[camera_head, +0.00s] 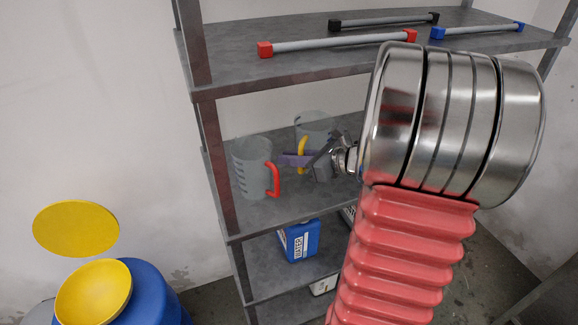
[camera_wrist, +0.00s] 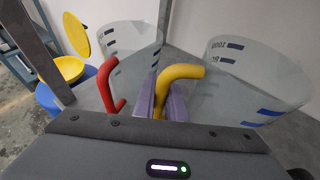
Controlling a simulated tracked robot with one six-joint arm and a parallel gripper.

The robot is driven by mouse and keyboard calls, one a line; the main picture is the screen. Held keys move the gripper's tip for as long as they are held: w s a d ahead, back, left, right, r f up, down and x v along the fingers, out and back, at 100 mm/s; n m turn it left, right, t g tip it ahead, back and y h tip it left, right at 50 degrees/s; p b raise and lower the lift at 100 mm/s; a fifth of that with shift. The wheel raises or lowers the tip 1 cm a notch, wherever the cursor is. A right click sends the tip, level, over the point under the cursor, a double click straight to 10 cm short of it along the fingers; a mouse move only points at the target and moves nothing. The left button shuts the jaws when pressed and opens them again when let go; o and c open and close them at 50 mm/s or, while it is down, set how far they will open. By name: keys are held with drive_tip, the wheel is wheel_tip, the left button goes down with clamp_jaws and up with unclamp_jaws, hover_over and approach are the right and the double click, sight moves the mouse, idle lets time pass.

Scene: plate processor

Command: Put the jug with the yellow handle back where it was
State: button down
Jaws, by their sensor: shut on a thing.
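The jug with the yellow handle (camera_head: 314,123) is a clear, greyish measuring jug on the middle shelf (camera_head: 290,208), toward the back. In the wrist view the jug (camera_wrist: 250,75) fills the right side. Its yellow handle (camera_wrist: 180,75) sits between the purple fingers of my gripper (camera_wrist: 166,108). My gripper (camera_head: 300,159) is shut on this handle. The jug looks upright; whether its base touches the shelf is hidden by my gripper and the other jug. A second clear jug with a red handle (camera_head: 252,165) stands on the same shelf, left of and nearer than the held one.
Rods with red (camera_head: 335,43), black (camera_head: 383,21) and blue (camera_head: 478,31) ends lie on the top shelf above my gripper. A blue container (camera_head: 299,240) stands on the lower shelf. A blue barrel (camera_head: 150,292) with a yellow top is at the lower left.

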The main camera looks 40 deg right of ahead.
drive_tip(key=shift+f, duration=1.6)
drive_tip(key=shift+a+f, duration=0.1)
drive_tip(key=shift+f, duration=0.05)
drive_tip(key=shift+w+f, duration=0.1)
drive_tip(key=c, duration=1.8)
unclamp_jaws()
drive_tip(key=v, duration=1.2)
